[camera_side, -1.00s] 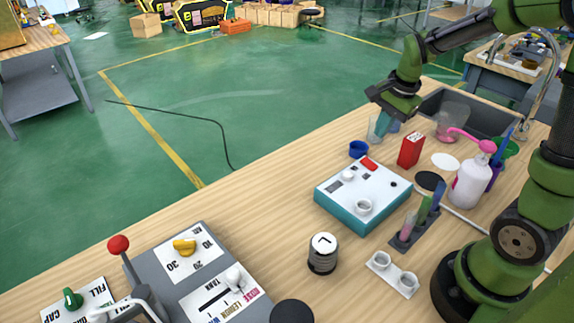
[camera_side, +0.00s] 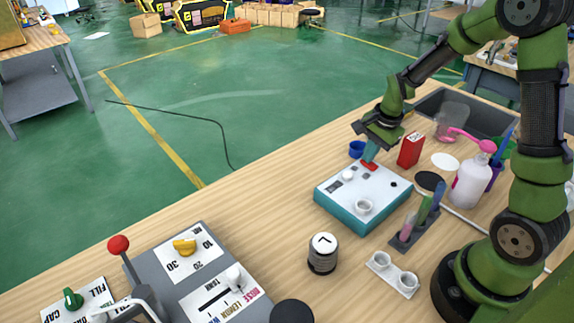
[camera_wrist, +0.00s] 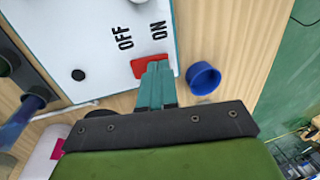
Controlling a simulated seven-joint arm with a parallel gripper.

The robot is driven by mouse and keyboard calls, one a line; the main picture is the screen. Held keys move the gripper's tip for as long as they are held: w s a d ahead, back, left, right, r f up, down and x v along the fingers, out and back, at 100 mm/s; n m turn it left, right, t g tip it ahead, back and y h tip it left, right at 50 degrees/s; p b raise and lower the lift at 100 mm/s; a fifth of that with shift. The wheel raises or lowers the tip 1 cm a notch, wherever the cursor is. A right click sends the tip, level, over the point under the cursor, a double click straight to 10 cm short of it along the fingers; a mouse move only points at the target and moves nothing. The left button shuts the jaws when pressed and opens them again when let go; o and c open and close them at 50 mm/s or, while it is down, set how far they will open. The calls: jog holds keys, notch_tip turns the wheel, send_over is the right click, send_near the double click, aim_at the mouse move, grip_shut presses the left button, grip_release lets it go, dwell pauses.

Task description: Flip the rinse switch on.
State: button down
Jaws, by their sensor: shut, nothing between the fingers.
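The rinse switch looks to be the red rocker (camera_side: 369,166) at the far edge of the white-topped teal box (camera_side: 345,209). In the wrist view the red rocker (camera_wrist: 150,64) lies beside the printed words OFF and ON. My gripper (camera_side: 370,155) is shut and empty, pointing down at the rocker. In the wrist view its teal fingertips (camera_wrist: 157,70) overlap the rocker near the ON side and hide part of it. I cannot tell whether they touch it or which way it is tilted.
A blue cup (camera_side: 356,149) stands close beside my fingers. A red box (camera_side: 411,149), a white bottle with a pink top (camera_side: 470,180) and a tube rack (camera_side: 418,232) stand to the right. A control panel (camera_side: 205,270) is at the front left.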

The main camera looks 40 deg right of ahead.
jog(key=shift+w+f+g, duration=0.2)
jog(key=shift+g, duration=0.1)
jog(key=shift+s, duration=1.05)
notch_tip(320, 180, up, 14)
jog(key=s, duration=0.2)
jog(key=shift+s, duration=0.3)
